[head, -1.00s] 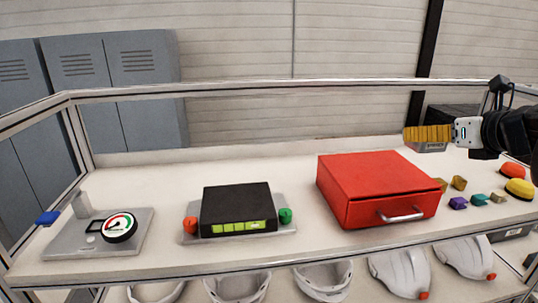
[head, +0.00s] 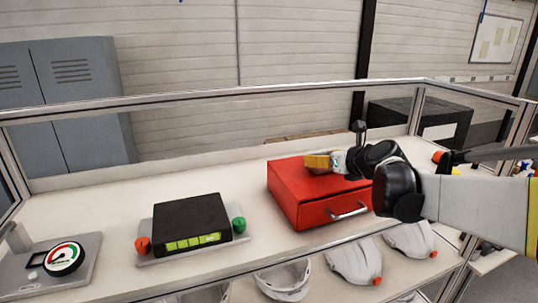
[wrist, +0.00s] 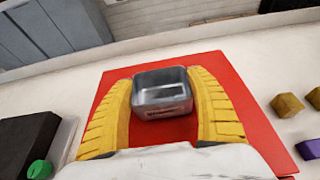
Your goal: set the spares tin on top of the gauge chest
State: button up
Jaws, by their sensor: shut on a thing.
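The spares tin (wrist: 163,95) is a small grey open-topped metal box with a dark label on its front. My gripper (head: 318,161) has yellow fingers, and they are shut on the tin's two sides in the wrist view (wrist: 163,104). The gauge chest (head: 290,191) is a red box with one drawer and a silver handle. The tin is over the chest's red top, which also shows around the fingers in the wrist view (wrist: 112,78). I cannot tell whether the tin touches the top. In the head view the fingers mostly hide the tin.
A black box with a green display (head: 187,222) sits left of the chest between a red and a green knob. A dial gauge (head: 63,258) is further left. Small brown (wrist: 286,105) and purple (wrist: 309,149) blocks lie right of the chest. White helmet shells (head: 355,261) are on the shelf below.

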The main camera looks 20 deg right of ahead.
jog(key=shift+f, duration=0.15)
jog(key=o, duration=1.2)
